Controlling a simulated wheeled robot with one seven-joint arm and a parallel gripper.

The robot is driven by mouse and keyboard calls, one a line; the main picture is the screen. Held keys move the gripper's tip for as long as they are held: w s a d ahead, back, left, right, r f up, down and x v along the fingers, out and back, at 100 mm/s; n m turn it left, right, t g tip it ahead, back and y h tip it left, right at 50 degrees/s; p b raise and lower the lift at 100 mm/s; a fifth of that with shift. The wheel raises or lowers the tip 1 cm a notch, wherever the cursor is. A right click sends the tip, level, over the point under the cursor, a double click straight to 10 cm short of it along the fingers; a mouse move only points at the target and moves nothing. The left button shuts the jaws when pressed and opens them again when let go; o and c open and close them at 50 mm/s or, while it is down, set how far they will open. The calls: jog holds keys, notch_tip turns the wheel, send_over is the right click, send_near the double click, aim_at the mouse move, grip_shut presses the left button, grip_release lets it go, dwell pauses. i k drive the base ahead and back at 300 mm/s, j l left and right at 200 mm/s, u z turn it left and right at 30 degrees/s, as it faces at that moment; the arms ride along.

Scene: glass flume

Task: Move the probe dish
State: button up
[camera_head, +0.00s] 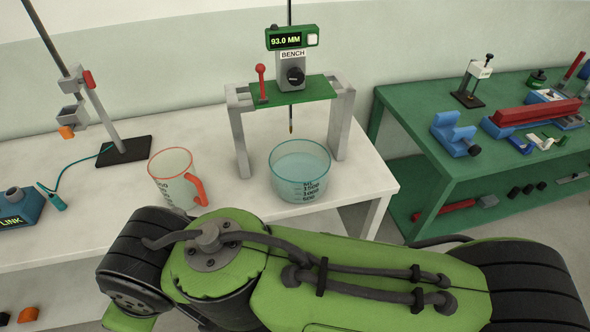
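The probe dish, a clear round dish with a teal tint and dark volume marks (300,183), stands upright on the white table at its right part. It holds what looks like clear liquid. A gauge marked BENCH (291,76) stands on a grey frame with a green top plate (310,92) behind and over the dish. Its display reads 93.0 MM. Its thin probe tip (291,128) hangs above the dish, apart from the liquid as far as I can see. My green and black arm crosses the front of the picture; my gripper is not in view.
A clear jug with an orange handle (172,180) stands left of the dish. Further left are a stand on a black base (124,150) and a blue LINK box (20,207) with a cable. A green bench (440,165) with tools stands right, across a gap.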

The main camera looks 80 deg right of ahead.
aim_at(300, 168)
jog(key=k+z, duration=0.15)
jog(key=z, duration=2.5)
